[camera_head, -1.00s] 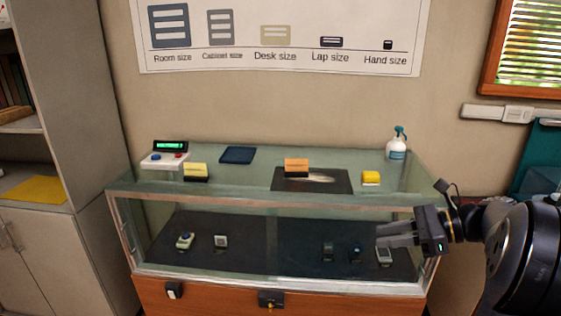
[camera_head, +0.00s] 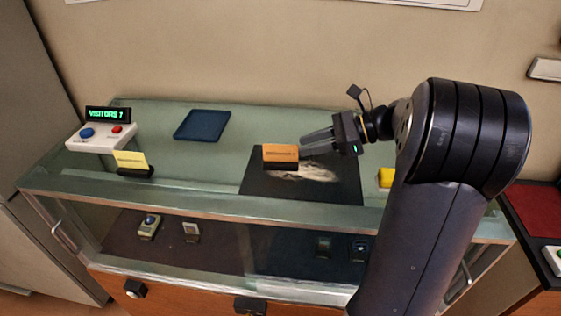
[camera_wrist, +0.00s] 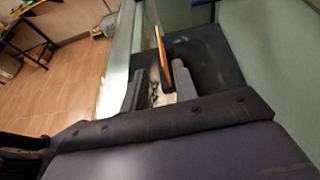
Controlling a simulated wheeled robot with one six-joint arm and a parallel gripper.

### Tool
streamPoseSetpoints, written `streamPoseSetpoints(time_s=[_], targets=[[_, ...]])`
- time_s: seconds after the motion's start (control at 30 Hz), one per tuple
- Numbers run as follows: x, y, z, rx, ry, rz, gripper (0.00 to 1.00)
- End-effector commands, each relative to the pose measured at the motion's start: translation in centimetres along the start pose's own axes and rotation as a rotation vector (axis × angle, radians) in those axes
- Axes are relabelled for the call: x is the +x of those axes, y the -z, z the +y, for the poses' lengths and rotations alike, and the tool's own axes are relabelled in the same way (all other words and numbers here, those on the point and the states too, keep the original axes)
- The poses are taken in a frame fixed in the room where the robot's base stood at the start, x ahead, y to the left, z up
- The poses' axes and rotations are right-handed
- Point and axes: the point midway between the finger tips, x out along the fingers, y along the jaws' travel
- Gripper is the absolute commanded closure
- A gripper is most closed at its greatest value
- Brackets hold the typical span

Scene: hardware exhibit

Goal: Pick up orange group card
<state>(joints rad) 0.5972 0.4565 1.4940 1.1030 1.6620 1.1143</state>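The orange group card (camera_head: 281,152) stands upright in a dark holder on the black mat, on top of the glass case. In the wrist view the orange card (camera_wrist: 161,48) shows nearly edge-on, ahead of my fingers and in line with the gap between them. My gripper (camera_head: 304,142) is just right of the card in the head view, with its fingers pointing left towards it. The fingers are apart with nothing held; the wrist view shows the gap between my gripper's fingertips (camera_wrist: 156,67). I cannot tell whether the card's edge is inside the gap.
The black mat (camera_head: 255,185) bears a pale picture. A yellow card (camera_head: 131,160) in a holder, a visitor counter box (camera_head: 95,137) and a blue tray (camera_head: 203,125) stand to the left. A yellow block (camera_head: 386,177) is partly hidden by my arm.

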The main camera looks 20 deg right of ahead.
Motion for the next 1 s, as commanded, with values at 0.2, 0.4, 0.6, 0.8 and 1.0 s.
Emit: streamPoseSetpoints(time_s=[0.2, 0.4, 0.6, 0.8, 1.0], targets=[[2.3, -0.1, 0.0, 0.0, -0.001, -0.001, 0.72], [4.7, -0.3, 0.0, 0.001, -0.004, -0.001, 0.72], [7.2, -0.2, -0.1, 0.001, -0.002, -0.001, 0.72], [7.6, -0.1, -0.1, 0.0, 0.001, -0.001, 0.72], [7.5, -0.1, -0.1, 0.0, 0.001, -0.001, 0.82]])
